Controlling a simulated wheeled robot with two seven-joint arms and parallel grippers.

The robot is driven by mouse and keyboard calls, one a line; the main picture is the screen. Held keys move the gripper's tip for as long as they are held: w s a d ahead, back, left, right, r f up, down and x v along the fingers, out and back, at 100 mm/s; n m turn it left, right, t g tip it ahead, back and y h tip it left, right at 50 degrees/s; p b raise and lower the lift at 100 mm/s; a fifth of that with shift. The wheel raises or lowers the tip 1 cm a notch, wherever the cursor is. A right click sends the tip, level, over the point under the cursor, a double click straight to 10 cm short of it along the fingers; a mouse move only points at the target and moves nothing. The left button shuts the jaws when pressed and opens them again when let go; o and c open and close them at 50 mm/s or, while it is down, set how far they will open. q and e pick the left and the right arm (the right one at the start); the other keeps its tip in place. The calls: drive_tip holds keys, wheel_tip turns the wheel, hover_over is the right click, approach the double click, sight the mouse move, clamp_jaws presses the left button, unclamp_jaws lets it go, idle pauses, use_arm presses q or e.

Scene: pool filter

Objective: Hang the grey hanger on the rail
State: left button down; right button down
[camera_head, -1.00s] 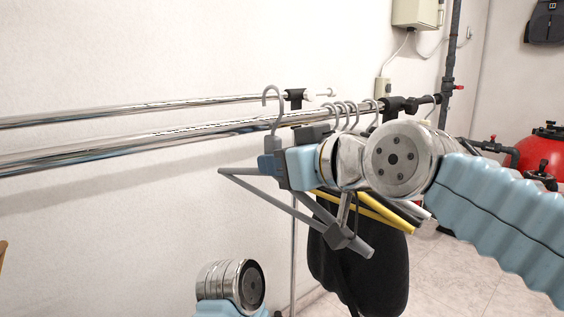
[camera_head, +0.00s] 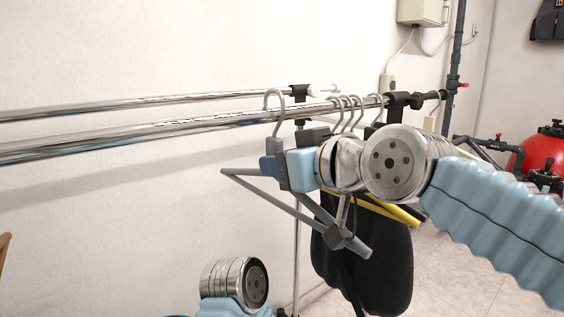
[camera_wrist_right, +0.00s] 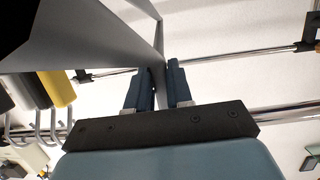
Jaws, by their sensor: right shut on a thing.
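The grey hanger (camera_head: 262,182) is upright, its bar sloping down to the right. My right gripper (camera_head: 272,165) is shut on it just below the hook. The hanger also shows between the two dark fingertips (camera_wrist_right: 157,84) in the right wrist view. Its hook (camera_head: 273,97) arches above the front chrome rail (camera_head: 150,131), with the tip close to the rail's top edge and the stem in front of the rail. I cannot tell whether the hook rests on the rail. Part of my left arm shows at the bottom, but its gripper is out of view.
A thinner rear rail (camera_head: 150,103) runs near the wall. The rail's left stretch is clear.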

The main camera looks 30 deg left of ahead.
drive_tip(key=shift+f, duration=0.1)
idle(0.3)
drive_tip(key=shift+w+a+f+b, duration=0.1)
drive_tip(key=shift+a+f+b, duration=0.25)
drive_tip(key=shift+f, duration=0.2)
drive_tip(key=shift+d+f+b, duration=0.2)
drive_tip(key=shift+f+b, duration=0.1)
drive_tip(key=shift+b, duration=0.1)
idle(0.4)
drive_tip(key=c, duration=0.9)
unclamp_jaws()
drive_tip(key=shift+c, duration=0.2)
drive_tip(key=b+v, duration=0.2)
drive_tip(key=v, duration=1.1)
drive_tip(key=shift+d+r+b, duration=0.15)
drive_tip(key=shift+d+b, duration=0.2)
